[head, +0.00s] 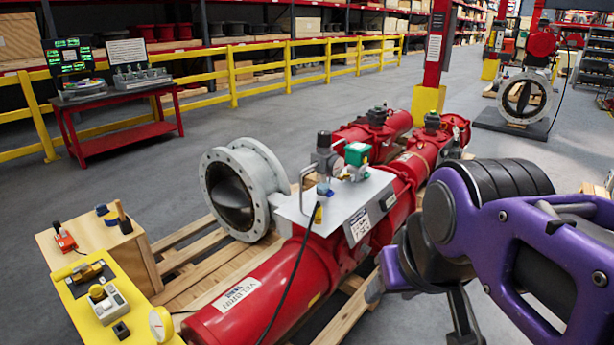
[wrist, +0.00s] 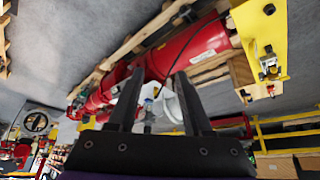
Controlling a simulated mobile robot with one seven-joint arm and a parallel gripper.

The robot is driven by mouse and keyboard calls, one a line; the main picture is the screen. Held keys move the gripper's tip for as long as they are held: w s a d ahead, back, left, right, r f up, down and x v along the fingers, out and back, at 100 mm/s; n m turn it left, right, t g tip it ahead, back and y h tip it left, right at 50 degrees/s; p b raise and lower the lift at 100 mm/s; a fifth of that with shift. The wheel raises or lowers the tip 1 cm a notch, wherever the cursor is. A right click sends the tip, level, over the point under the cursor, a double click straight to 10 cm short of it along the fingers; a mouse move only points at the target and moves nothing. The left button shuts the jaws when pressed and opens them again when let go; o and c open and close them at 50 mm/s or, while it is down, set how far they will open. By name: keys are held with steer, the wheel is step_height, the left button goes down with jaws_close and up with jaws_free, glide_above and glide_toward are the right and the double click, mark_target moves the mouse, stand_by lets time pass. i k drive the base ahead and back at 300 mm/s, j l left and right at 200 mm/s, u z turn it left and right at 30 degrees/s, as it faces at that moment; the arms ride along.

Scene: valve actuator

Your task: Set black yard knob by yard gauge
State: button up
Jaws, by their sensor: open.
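A yellow plate (head: 85,318) lies at the lower left of the head view. A small black block-like piece (head: 121,330), which looks like the black knob, sits near its front edge. A round white-faced dial (head: 160,323), which looks like the gauge, stands at the plate's right corner, a short way right of the black piece. In the wrist view the yellow plate (wrist: 246,22) is at the upper right, with small dark parts I cannot tell apart. My gripper (wrist: 154,78) is open and empty, its two dark fingers spread, well away from the plate.
The red actuator (head: 230,305) lies on a wooden pallet (head: 185,262) between my arm and the plate. A wooden box (head: 95,235) stands behind the plate.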

mark_target(324, 137)
steer(key=i+l, duration=0.3)
steer(key=l, duration=0.2)
steer(key=i+l, duration=0.3)
steer(key=l, duration=0.15)
